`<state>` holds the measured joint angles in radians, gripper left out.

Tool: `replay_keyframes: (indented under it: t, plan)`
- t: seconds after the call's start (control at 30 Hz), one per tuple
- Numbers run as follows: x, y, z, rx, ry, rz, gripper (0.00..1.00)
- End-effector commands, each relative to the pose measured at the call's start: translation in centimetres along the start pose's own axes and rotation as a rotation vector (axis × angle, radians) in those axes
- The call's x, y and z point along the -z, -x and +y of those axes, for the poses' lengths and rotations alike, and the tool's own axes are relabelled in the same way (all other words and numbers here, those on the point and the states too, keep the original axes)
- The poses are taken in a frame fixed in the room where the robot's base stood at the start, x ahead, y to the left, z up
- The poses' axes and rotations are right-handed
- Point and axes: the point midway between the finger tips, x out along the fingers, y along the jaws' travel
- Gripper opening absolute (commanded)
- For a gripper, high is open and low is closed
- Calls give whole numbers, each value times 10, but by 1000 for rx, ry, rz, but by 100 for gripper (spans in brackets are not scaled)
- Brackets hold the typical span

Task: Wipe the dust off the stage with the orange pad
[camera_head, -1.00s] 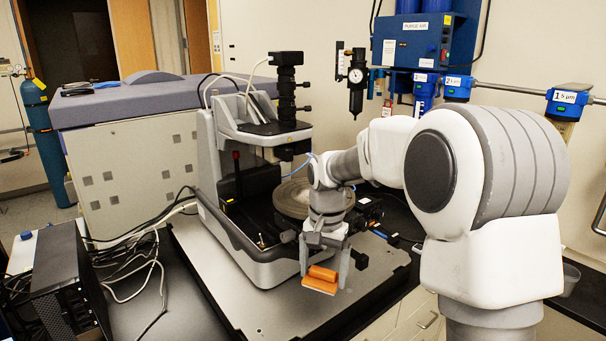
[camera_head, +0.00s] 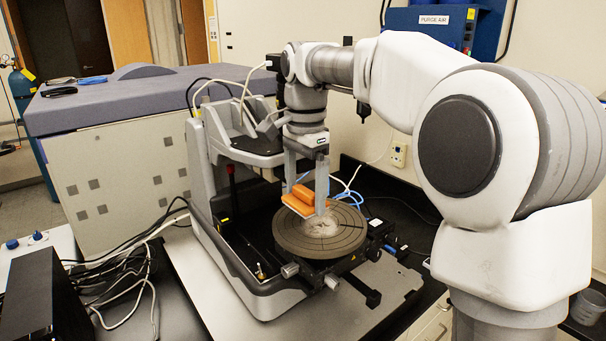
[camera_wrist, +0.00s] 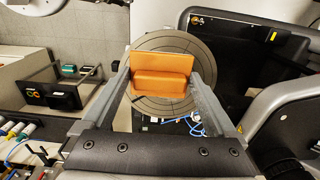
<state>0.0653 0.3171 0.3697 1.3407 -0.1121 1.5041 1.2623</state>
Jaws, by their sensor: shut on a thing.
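The orange pad (camera_head: 300,203) is between the two fingers of my gripper (camera_head: 307,190), which is shut on it. In the head view, the pad is over the back part of the round grey stage (camera_head: 290,238). A pale patch of dust (camera_head: 321,224) lies on the stage just in front of the pad. I cannot tell whether the pad touches the stage. In the wrist view, the pad (camera_wrist: 161,77) spans the gap between the fingers and covers the middle of the stage (camera_wrist: 150,45). The dust is hidden there.
The profiler's grey frame (camera_head: 205,185) rises just left and behind my gripper. Knobs (camera_head: 331,281) stick out at the stage's front. Loose cables (camera_head: 130,265) lie on the left of the bench. The base plate's front right (camera_head: 360,305) is clear.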

Motion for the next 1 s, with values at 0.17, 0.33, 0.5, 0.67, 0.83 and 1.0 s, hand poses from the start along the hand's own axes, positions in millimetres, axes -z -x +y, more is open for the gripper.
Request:
replay_keyframes:
  t: [0.17,0.33,0.5,0.67,0.83,1.0]
  plan:
    - [-1,4,0,0,-10,1,48]
    - [-1,-2,1,0,-11,1,48]
    - [-1,-17,1,0,-12,1,48]
    - [-1,-35,1,0,-11,1,48]
    - [-1,-51,1,0,-12,1,48]
    - [-1,-56,1,0,-12,1,48]
